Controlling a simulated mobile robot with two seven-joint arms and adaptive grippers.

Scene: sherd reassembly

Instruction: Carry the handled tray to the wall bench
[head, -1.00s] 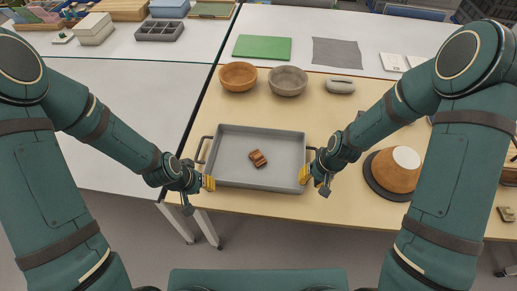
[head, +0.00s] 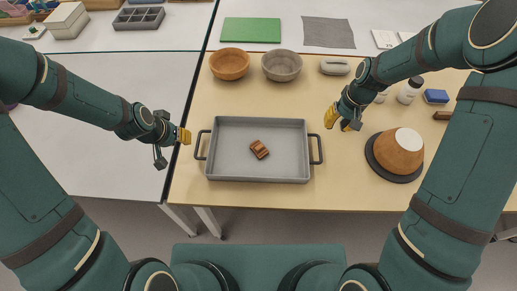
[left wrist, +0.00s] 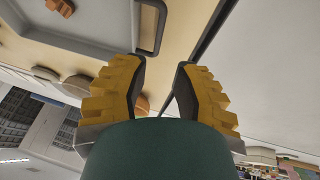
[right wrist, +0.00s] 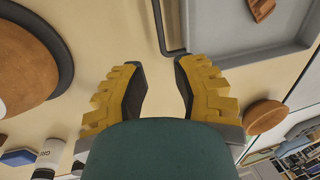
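The grey handled tray (head: 285,175) lies on the wooden table top, with a dark bar handle on its left and right ends. A small brown sherd piece (head: 259,149) sits inside it near the middle. My left gripper (head: 186,136) is off the tray's left end, above the table's left edge. In the left wrist view its fingers (left wrist: 160,85) are apart and empty, with a tray handle (left wrist: 151,28) just beyond. My right gripper (head: 341,119) is off the tray's right end, toward the back. In the right wrist view its fingers (right wrist: 160,80) are apart, with nothing between them.
Behind the tray are an orange-brown bowl (head: 229,64), a grey bowl (head: 281,66) and a pale oblong object (head: 334,66). A brown pot (head: 399,152) on a dark disc stands to the right. A green mat (head: 251,31) lies on the white table behind.

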